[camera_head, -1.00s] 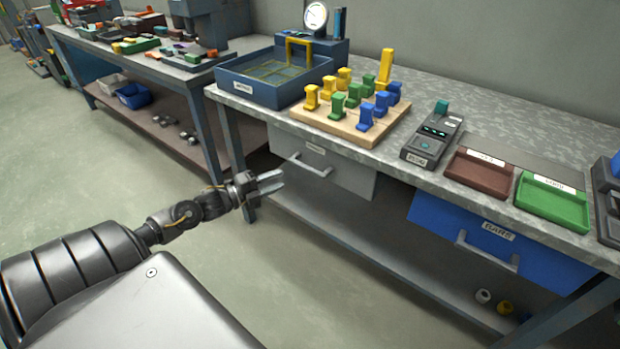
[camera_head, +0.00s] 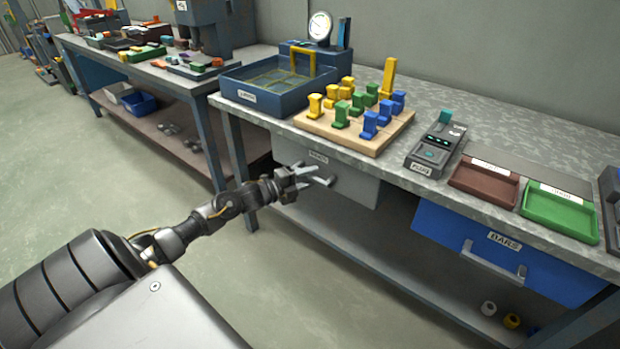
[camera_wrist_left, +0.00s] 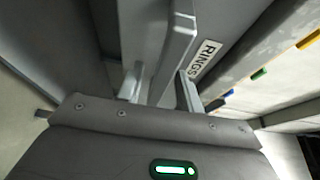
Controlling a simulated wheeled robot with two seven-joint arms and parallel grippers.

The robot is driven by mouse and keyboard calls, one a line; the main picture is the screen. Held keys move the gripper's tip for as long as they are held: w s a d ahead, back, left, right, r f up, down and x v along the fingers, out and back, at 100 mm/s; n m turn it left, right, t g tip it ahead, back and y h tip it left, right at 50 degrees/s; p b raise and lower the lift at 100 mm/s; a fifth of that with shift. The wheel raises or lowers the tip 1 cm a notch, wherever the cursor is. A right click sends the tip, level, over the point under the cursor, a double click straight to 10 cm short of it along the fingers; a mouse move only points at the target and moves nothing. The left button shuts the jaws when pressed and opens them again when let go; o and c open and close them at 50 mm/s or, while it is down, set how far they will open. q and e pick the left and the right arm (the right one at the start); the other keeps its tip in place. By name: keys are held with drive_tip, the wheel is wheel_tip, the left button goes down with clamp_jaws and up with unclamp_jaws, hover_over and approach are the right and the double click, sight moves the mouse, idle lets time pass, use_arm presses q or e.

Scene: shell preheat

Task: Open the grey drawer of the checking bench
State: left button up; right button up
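The checking bench (camera_head: 470,110) has a grey drawer (camera_head: 354,187) under its top at the left, labelled RINGS, with its front below the bench edge. It looks shut. My left gripper (camera_head: 318,175) is at the drawer's handle and hides much of it in the head view. In the left wrist view the pale handle bar (camera_wrist_left: 176,42) runs between the two spread fingers (camera_wrist_left: 160,92), with the RINGS label (camera_wrist_left: 205,58) beside it. The fingers look open around the bar; I cannot tell if they touch it. My right gripper is out of view.
A blue drawer (camera_head: 490,250) labelled BARS sits to the right. On the bench stand a blue tray (camera_head: 262,97), a wooden peg board (camera_head: 352,132), a grey device (camera_head: 436,148), and brown (camera_head: 484,186) and green (camera_head: 558,212) trays. The floor before the bench is clear.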

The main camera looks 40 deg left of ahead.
use_arm(q)
drive_tip(key=shift+w, duration=0.1)
drive_tip(key=shift+c, duration=0.5)
clamp_jaws()
